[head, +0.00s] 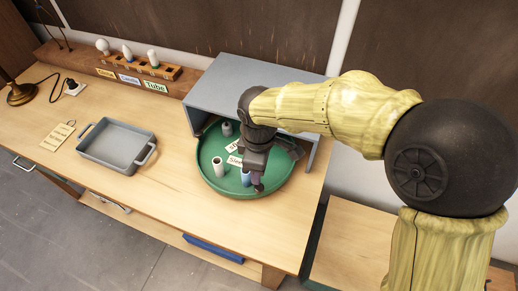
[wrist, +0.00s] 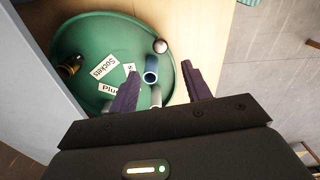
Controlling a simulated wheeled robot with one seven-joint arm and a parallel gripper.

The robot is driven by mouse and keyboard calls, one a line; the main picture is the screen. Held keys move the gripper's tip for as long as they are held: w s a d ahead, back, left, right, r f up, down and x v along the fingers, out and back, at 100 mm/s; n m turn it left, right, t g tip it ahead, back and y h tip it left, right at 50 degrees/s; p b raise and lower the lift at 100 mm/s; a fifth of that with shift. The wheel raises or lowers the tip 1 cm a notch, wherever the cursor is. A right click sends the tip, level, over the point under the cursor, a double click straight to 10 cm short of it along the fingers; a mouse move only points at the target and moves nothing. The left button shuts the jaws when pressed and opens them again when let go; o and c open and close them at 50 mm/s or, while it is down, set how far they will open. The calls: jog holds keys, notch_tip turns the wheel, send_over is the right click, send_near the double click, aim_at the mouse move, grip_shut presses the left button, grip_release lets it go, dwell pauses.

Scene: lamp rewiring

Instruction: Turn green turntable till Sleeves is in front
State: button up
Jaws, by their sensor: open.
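The green turntable (head: 212,182) sits on the workbench, its back part under a grey open-fronted box. In the head view a card reading "Slee…" (head: 236,161) lies near its middle, partly hidden by my gripper, with another card behind it. A white cylinder (head: 218,167) and a blue cylinder (head: 246,178) stand near the front. The wrist view shows the turntable (wrist: 100,32), a "Sockets" card (wrist: 103,67), an upside-down card (wrist: 120,88), a brass piece (wrist: 70,66) and the blue tube (wrist: 151,70). My gripper (wrist: 160,70) is open above the turntable's front right, its fingers either side of the blue tube; contact is unclear.
The grey box (head: 262,80) encloses the back and sides of the turntable. A grey tray (head: 115,145) stands to the left, with bare bench between. A rack with bulbs (head: 135,66) is at the back, and a brass lamp base (head: 21,94) at far left.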

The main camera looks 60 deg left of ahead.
notch_tip(320, 180, up, 8)
jog(key=shift+f+b, duration=0.25)
jog(key=shift+b, duration=0.1)
jog(key=shift+w, duration=0.1)
dwell(0.3)
jog(key=w+d+f+m, duration=0.3)
jog(key=w+d+m, duration=1.1)
jog(key=w+d, duration=0.9)
jog(key=s+d+f+m+t, duration=0.1)
jog(key=d+m, duration=1.2)
jog(key=d, duration=1.3)
jog(key=shift+d+f+m+t, duration=0.4)
jog(key=shift+f+t, duration=0.4)
jog(key=shift+f, duration=0.1)
